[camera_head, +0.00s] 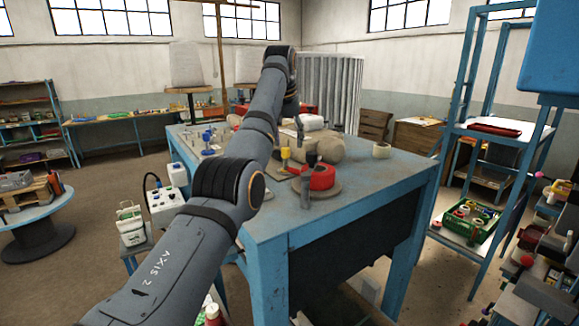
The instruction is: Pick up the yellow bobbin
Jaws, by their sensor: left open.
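A small yellow bobbin (286,154) stands upright on the blue worktable (350,196), near the middle of its near side. My left arm comes in from the lower left, rises over the table and bends down at the wrist. My left gripper (298,128) is small and partly hidden by my own arm. It appears behind and above the yellow bobbin, apart from it, open and empty. My right gripper is not in view.
A red tape roll (318,177), a dark-topped piece (311,158) and a tan sack (330,149) crowd close to the bobbin. A blue rack (467,130) with a green crate (466,220) stands at right. The table's right part is clear.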

